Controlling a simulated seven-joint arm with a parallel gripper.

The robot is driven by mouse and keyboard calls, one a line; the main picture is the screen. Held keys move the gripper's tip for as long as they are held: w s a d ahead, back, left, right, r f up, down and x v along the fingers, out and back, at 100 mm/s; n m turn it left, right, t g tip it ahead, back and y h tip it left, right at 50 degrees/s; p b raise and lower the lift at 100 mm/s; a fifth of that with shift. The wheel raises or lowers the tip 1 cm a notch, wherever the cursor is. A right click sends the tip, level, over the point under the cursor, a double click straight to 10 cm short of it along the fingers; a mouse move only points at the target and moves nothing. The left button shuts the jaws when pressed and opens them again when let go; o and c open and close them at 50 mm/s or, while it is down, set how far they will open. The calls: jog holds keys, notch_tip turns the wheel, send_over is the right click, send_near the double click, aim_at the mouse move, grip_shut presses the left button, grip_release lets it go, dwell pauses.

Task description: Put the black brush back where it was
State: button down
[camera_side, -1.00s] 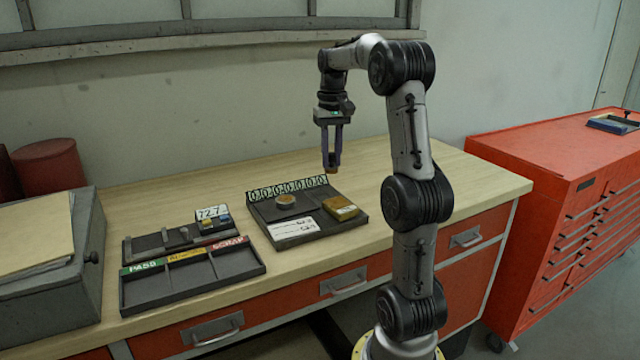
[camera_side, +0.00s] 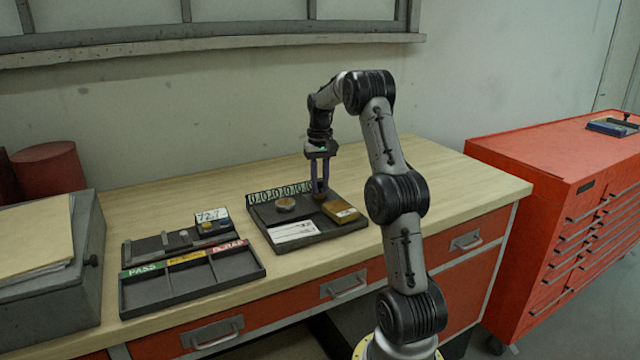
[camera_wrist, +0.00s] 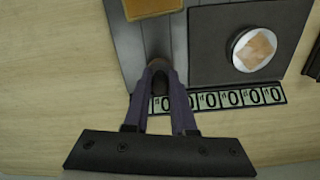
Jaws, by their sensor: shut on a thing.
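My gripper (camera_side: 319,193) is shut on the black brush (camera_wrist: 160,83), a small dark piece with a brownish end. In the wrist view it sits between my fingertips (camera_wrist: 160,72). In the side view it is too small to make out clearly. My fingers point down over the back right of a dark tray (camera_side: 262,212), between a round disc and a yellow-brown block. I cannot tell whether the brush touches the tray.
A sorting tray (camera_side: 190,279) labelled PASS lies to the left. A grey box (camera_side: 45,275) stands far left. Right bench is clear.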

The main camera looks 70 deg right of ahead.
aim_at(320, 181)
jog(key=shift+f, duration=0.1)
jog(key=c, duration=0.7)
grip_release()
jog(key=shift+c, duration=0.2)
notch_tip(320, 181, up, 12)
jog(key=w+a+r+n, duration=0.1)
jog(key=w+a+r, duration=0.1)
jog(key=a, duration=0.4)
jog(key=w+a+r+n, duration=0.1)
jog(key=a+r+n, duration=0.1)
jog(key=a, duration=0.4)
jog(key=s+a+n+t+h, duration=0.1)
jog(key=s+a+n+t, duration=0.15)
jog(key=a, duration=1.15)
jog(key=s+a+f+n+t, duration=0.1)
jog(key=s+a+f+n, duration=0.1)
jog(key=s+a+f, duration=0.2)
jog(key=s+a+f+n+t+y, duration=0.1)
jog(key=s+a+f+n+t, duration=0.1)
jog(key=s+a, duration=0.5)
jog(key=a+f+n, duration=0.1)
jog(key=a+f, duration=0.1)
jog(key=a, duration=0.1)
jog(key=shift+s+a+f+n, duration=0.25)
jog(key=shift+a+f+n, duration=0.05)
jog(key=shift+f+n, duration=0.1)
